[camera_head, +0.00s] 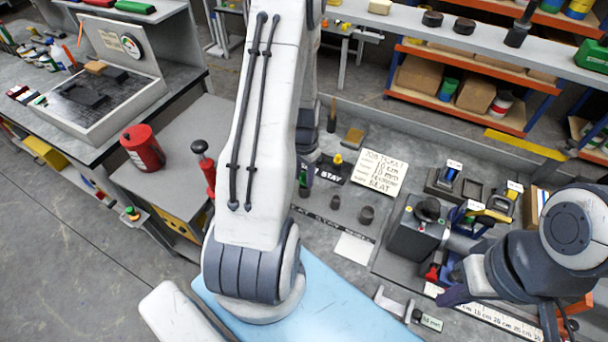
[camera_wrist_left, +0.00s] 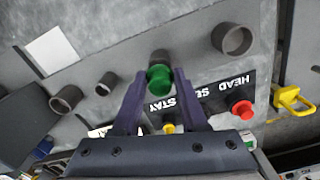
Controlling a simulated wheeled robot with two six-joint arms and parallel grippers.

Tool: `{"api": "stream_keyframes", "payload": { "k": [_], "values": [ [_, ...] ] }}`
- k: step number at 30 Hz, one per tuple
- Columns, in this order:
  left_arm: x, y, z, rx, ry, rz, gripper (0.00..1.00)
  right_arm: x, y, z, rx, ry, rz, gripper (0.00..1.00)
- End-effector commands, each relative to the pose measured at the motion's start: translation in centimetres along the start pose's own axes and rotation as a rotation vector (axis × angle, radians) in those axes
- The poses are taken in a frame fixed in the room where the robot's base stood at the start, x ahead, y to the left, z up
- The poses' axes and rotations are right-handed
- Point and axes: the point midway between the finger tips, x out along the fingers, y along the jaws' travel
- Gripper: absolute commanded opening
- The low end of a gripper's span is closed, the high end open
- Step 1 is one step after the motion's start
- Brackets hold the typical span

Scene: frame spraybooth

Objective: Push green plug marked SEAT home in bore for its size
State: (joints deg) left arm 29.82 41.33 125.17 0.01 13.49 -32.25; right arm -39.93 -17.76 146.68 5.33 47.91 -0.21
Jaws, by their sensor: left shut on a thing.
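My left gripper (camera_wrist_left: 160,80) is shut on the green plug (camera_wrist_left: 160,79). In the head view the green plug (camera_head: 303,178) shows only partly beside my left gripper (camera_head: 306,188). In the left wrist view the plug overlaps the rim of one round grey bore (camera_wrist_left: 158,57); I cannot tell how deep it sits. A wider bore (camera_wrist_left: 231,39) stands to the right, a small one (camera_wrist_left: 107,82) and a medium one (camera_wrist_left: 66,98) to the left. My right gripper (camera_head: 450,283) is at the lower right, and its opening is unclear.
A red plug (camera_wrist_left: 243,109) and a yellow plug (camera_wrist_left: 169,127) stand by the black label strip (camera_wrist_left: 220,95). A written card (camera_head: 380,172) lies behind the bores. A grey block fixture (camera_head: 415,236) stands near my right gripper. A red can (camera_head: 143,148) is at left.

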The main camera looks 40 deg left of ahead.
Motion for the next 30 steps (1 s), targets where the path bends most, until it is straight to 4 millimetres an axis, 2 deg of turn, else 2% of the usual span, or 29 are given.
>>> {"api": "stream_keyframes", "payload": {
  "k": [21, 22, 24, 25, 30],
  "values": [
    [1.7, 0.0, 0.0, 0.000, 0.001, 0.000, 0.00, 1.3, 0.1, 0.1, 0.000, 0.000, 0.000, 0.00],
    [1.7, 0.0, 0.0, 0.000, 0.001, -0.001, 0.46, 1.3, 0.1, 0.1, 0.000, 0.000, 0.000, 0.00],
    [1.6, 0.0, 0.0, 0.000, 0.001, -0.001, 0.73, 1.2, 0.1, 0.1, 0.000, 0.000, 0.000, 0.00],
    [1.6, 0.0, 0.0, 0.000, 0.001, 0.000, 0.77, 1.2, 0.1, 0.1, 0.000, 0.000, 0.000, 0.00],
    [1.6, 0.0, 0.0, 0.000, 0.000, 0.000, 0.77, 1.2, 0.1, 0.1, 0.000, 0.000, 0.000, 0.00]
  ]
}}
